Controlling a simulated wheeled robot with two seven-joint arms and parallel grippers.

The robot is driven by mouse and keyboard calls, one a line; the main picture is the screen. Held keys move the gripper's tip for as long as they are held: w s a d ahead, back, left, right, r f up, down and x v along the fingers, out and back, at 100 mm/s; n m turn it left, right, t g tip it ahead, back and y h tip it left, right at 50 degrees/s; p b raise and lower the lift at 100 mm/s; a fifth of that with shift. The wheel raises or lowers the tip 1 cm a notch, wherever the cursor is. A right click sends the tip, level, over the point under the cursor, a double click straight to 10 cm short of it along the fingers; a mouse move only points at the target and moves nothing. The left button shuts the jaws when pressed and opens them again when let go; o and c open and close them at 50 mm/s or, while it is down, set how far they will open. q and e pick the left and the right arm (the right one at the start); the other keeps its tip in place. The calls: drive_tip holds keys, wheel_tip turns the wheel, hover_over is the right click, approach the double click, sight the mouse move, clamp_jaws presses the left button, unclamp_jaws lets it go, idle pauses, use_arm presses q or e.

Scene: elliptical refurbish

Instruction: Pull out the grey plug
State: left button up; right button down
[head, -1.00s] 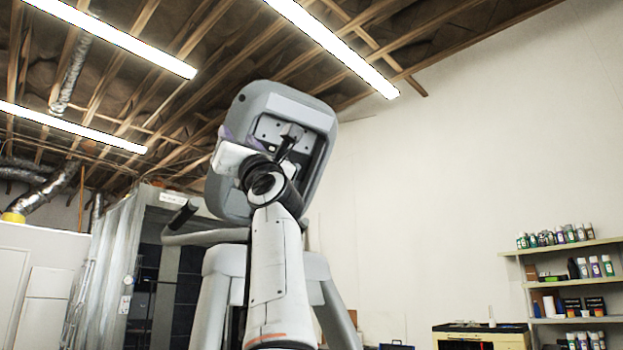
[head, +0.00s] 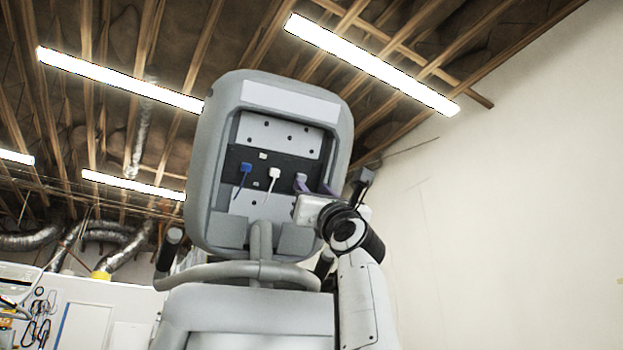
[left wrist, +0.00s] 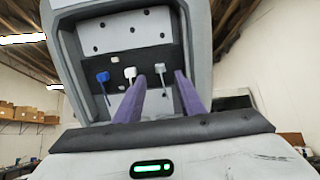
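The grey plug (left wrist: 160,68) sits in the dark strip of the console's recessed panel, right of a white plug (left wrist: 130,73) and a blue plug (left wrist: 103,77); a cord hangs from it. My left gripper (left wrist: 160,76) is open, its purple fingers pointing at the panel, one on each side of the grey plug in the wrist picture. Contact cannot be made out. In the head view, the grey plug (head: 301,177) is partly hidden by the left gripper (head: 313,186). The white plug (head: 274,173) and blue plug (head: 246,168) show clear there. My right gripper is not in view.
The grey console (head: 205,165) has a raised rim around the panel. A curved grey handlebar (head: 235,271) runs below it. Shelves with boxes (left wrist: 30,115) stand far behind at left in the wrist view.

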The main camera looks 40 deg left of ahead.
sight(302, 178)
use_arm(q)
drive_tip(key=p+x, duration=0.4)
drive_tip(key=x, duration=0.2)
drive_tip(key=shift+a+r, duration=0.15)
drive_tip(key=shift+r, duration=0.2)
drive_tip(key=shift+w+a+r+p, duration=0.2)
drive_tip(key=shift+a+r+p, duration=0.15)
drive_tip(key=shift+a+p, duration=0.15)
drive_tip(key=shift+f, duration=0.1)
clamp_jaws()
